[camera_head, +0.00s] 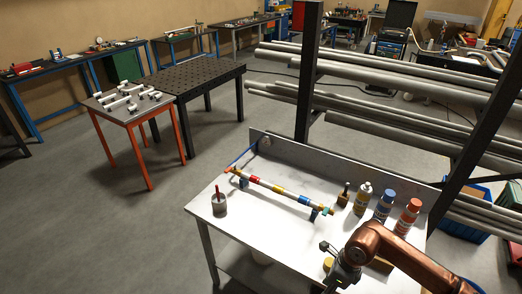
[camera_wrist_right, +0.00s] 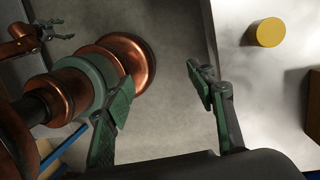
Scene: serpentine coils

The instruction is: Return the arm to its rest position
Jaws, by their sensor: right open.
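My right arm, copper-coloured, comes in from the lower right of the head view over the near right part of the light workbench (camera_head: 245,228). Its gripper (camera_head: 332,264) is above the bench near its front edge. In the right wrist view my right gripper (camera_wrist_right: 163,95) shows its two green fingers wide apart with only bare grey surface between them. A second copper arm ends in a small gripper (camera_wrist_right: 58,31) at the upper left of that view, likely my left one, too small to read its jaws. The head view does not show my left gripper.
A pipe with coloured bands (camera_head: 280,191) rests on supports on the bench. A cup (camera_head: 219,204) stands left, several bottles (camera_head: 384,206) right. A yellow round thing (camera_wrist_right: 267,32) lies near my right gripper. A pipe rack (camera_head: 308,75) stands behind.

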